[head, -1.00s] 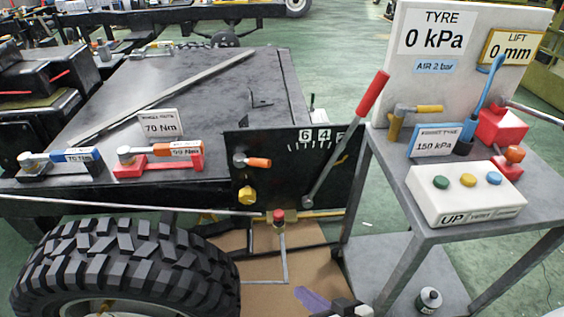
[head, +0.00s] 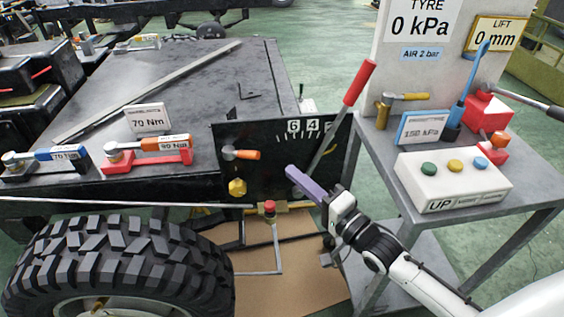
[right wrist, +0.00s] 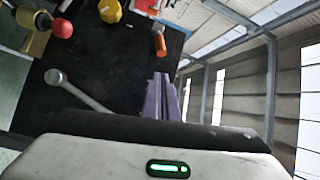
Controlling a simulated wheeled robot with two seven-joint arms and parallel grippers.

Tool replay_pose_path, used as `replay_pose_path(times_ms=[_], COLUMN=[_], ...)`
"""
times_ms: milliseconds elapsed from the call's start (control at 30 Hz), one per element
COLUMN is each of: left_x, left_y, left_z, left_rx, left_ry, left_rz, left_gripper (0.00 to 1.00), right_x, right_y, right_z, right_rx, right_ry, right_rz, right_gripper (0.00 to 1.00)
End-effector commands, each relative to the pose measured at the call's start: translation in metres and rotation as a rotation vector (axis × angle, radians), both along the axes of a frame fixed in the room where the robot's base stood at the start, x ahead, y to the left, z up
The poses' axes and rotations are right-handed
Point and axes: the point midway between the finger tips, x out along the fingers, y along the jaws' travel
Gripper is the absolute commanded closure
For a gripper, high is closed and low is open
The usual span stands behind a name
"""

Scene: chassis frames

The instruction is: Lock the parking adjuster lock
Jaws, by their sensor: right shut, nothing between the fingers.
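A black panel (head: 285,135) carries a small lever with an orange grip (head: 245,154), a yellow hex knob (head: 237,187) below it, and a long red-handled lever (head: 358,83) beside a number scale. Which part is the parking adjuster lock is not labelled. The orange grip lies roughly level in the head view. My right gripper (head: 293,173) is shut and empty, its purple fingers in front of the panel, right of and below the orange grip. In the right wrist view the fingers (right wrist: 162,97) point toward the orange grip (right wrist: 160,42), apart from it. My left gripper is out of view.
A grey cart (head: 530,185) on the right holds a white button box (head: 453,178) and tools. A large tyre (head: 115,265) stands at lower left. A red-topped valve (head: 269,208) sits below the panel. Two torque wrenches lie on the bench (head: 215,95).

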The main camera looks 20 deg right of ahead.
Motion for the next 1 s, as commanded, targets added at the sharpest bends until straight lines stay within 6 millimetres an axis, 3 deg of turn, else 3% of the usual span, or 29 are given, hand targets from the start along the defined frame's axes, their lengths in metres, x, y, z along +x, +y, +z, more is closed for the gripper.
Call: replay_pose_path(times_ms=[500, 1000], left_x=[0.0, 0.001], left_y=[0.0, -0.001], left_z=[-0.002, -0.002], left_rx=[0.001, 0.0], left_ry=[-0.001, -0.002], left_rz=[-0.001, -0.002], left_gripper=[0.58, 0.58], right_x=[0.08, 0.089], right_y=[0.024, 0.028], right_z=[0.007, 0.007], right_rx=[0.001, -0.001], right_ry=[-0.002, 0.0], right_rz=[0.0, 0.001], right_gripper=[1.0, 1.0])
